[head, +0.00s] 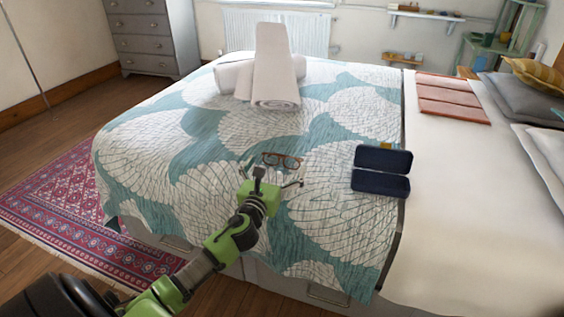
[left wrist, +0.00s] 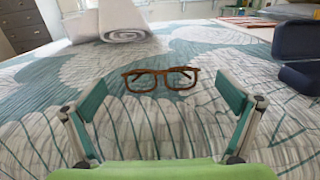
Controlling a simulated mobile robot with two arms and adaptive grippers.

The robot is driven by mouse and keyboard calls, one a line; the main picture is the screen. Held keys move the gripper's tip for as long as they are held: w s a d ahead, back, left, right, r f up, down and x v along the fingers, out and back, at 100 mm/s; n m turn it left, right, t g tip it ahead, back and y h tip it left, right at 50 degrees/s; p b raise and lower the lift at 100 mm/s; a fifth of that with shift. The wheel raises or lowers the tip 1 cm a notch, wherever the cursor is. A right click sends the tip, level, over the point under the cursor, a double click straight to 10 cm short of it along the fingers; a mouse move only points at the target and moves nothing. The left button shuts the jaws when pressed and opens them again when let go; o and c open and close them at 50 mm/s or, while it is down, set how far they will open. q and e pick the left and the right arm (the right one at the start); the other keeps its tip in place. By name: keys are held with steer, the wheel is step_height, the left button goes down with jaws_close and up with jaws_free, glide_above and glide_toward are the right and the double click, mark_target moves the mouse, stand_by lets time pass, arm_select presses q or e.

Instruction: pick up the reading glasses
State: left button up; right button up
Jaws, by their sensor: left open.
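The reading glasses (head: 282,160) have brown frames and lie on the patterned bedspread, near the middle of the head view. In the left wrist view the glasses (left wrist: 161,79) are ahead of my gripper, between its fingers in the picture and a little beyond the fingertips. My left gripper (head: 273,176) is open and empty, just on the near side of the glasses. Its two teal-padded fingers (left wrist: 163,98) are spread wide in the left wrist view. The fingers do not touch the glasses. My right gripper is not in view.
An open dark blue case (head: 381,184) lies right of the glasses on the teal and white bedspread (head: 215,180). Rolled white towels (head: 275,65) lie further back. Folded terracotta cloths (head: 450,98) and pillows (head: 515,95) are at the right. The bedspread around the glasses is clear.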

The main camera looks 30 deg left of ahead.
mark_target(281, 155)
arm_select(q)
steer(key=shift+w+a, duration=0.2)
steer(key=shift+w, duration=0.25)
steer(key=shift+b+x, duration=0.55)
steer(key=shift+x, duration=1.85)
steer(key=c, duration=0.5)
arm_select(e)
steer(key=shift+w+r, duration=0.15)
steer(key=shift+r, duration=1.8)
